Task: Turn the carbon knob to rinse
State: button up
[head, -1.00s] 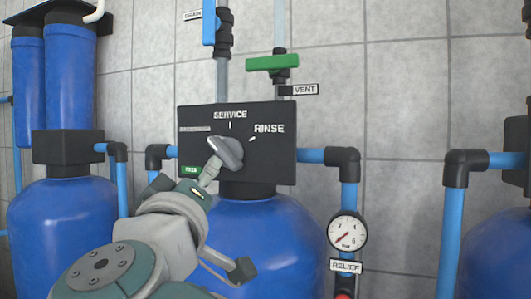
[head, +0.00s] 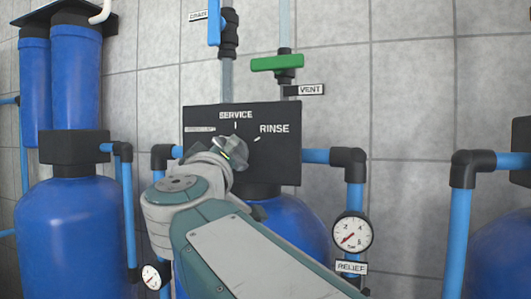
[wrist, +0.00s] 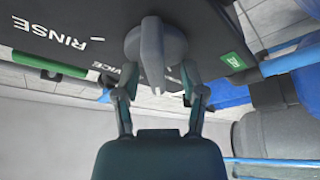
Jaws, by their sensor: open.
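The black control panel (head: 282,160) reads SERVICE at top centre and RINSE at upper right; a label at the left is too blurred to read. The grey knob (head: 238,143) is on the panel's front, largely covered by my gripper (head: 231,156) in the head view. In the wrist view, the knob (wrist: 152,45) has a raised bar, and my open gripper (wrist: 158,93) has one finger on each side of the bar's near end. Gaps show between fingers and bar. I cannot tell which mark the knob points to.
A green VENT handle (head: 277,63) and a blue valve handle (head: 214,22) are above the panel. A blue pipe (head: 355,195) and a pressure gauge (head: 352,232) stand at its right. Blue tanks stand on both sides; the wall behind is tiled.

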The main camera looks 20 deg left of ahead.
jog(key=shift+c, duration=0.3)
grip_shut()
jog(key=shift+f+m, duration=0.1)
jog(key=shift+m, duration=0.5)
jog(key=m+t+h, duration=0.1)
jog(key=m, duration=0.3)
jog(key=shift+h, duration=0.4)
jog(key=m+h, duration=0.2)
jog(key=m, duration=0.2)
jog(key=m+h, duration=0.3)
jog(key=m, duration=0.2)
jog(key=shift+d, duration=0.1)
jog(key=m+h, duration=0.2)
jog(key=m, duration=0.2)
jog(key=m+g+h, duration=0.1)
jog(key=m, duration=0.3)
jog(key=shift+d+f+h, duration=0.1)
jog(key=shift+h, duration=0.3)
jog(key=m+g, duration=0.1)
jog(key=m, duration=0.2)
jog(key=m+g+h, duration=0.1)
jog(key=m, duration=0.2)
jog(key=shift+d+h, duration=0.1)
jog(key=shift+h, duration=0.2)
jog(key=shift+f+m+g, duration=0.1)
jog(key=shift+m+g, duration=0.2)
jog(key=shift+m, duration=0.2)
